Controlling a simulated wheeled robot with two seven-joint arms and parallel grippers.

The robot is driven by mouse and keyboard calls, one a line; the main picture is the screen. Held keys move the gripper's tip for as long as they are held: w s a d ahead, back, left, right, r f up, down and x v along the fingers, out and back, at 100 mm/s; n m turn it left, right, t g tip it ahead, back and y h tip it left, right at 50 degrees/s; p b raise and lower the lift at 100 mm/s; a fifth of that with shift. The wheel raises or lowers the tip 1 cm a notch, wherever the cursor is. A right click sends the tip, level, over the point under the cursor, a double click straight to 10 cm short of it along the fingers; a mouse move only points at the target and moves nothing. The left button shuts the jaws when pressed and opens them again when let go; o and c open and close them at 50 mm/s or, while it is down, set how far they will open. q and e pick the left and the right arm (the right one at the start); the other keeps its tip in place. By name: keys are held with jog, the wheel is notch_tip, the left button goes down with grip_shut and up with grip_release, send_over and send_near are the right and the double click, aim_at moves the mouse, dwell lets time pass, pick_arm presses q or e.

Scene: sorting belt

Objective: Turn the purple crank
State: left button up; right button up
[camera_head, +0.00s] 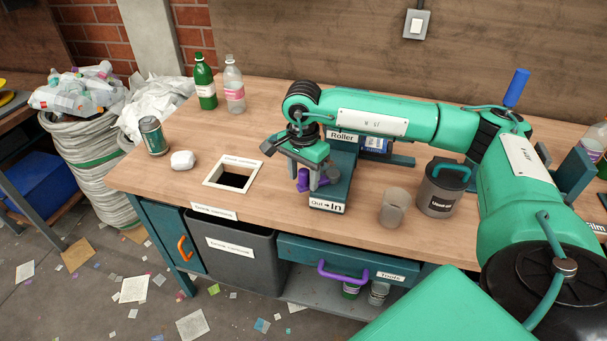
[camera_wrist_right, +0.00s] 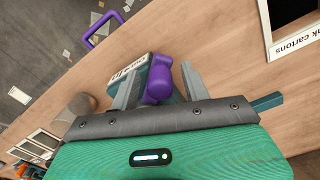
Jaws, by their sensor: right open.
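The purple crank (camera_head: 303,181) sits on the left side of a dark teal roller block (camera_head: 329,194) on the workbench, partly hidden by my right gripper (camera_head: 300,166). The block bears the labels "Roller" and "Out → In". In the right wrist view the crank's purple handle (camera_wrist_right: 158,82) lies between the two grey fingers of the right gripper (camera_wrist_right: 158,79). The fingers stand apart on either side of the handle; whether either touches it I cannot tell. My left gripper is in neither view.
A grey cup (camera_head: 393,207) and a lidded grey canister (camera_head: 437,187) stand right of the roller. A square opening with a white frame (camera_head: 212,182) lies to its left. A can (camera_head: 153,135), a white crumpled lump (camera_head: 182,160) and two bottles stand farther left.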

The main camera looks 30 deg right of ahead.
jog(key=shift+r, duration=0.6)
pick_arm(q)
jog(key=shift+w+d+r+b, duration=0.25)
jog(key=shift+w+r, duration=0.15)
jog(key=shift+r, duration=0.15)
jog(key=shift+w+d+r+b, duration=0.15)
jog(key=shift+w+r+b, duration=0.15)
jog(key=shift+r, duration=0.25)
pick_arm(e)
notch_tip(320, 180, up, 13)
jog(key=shift+f, duration=0.2)
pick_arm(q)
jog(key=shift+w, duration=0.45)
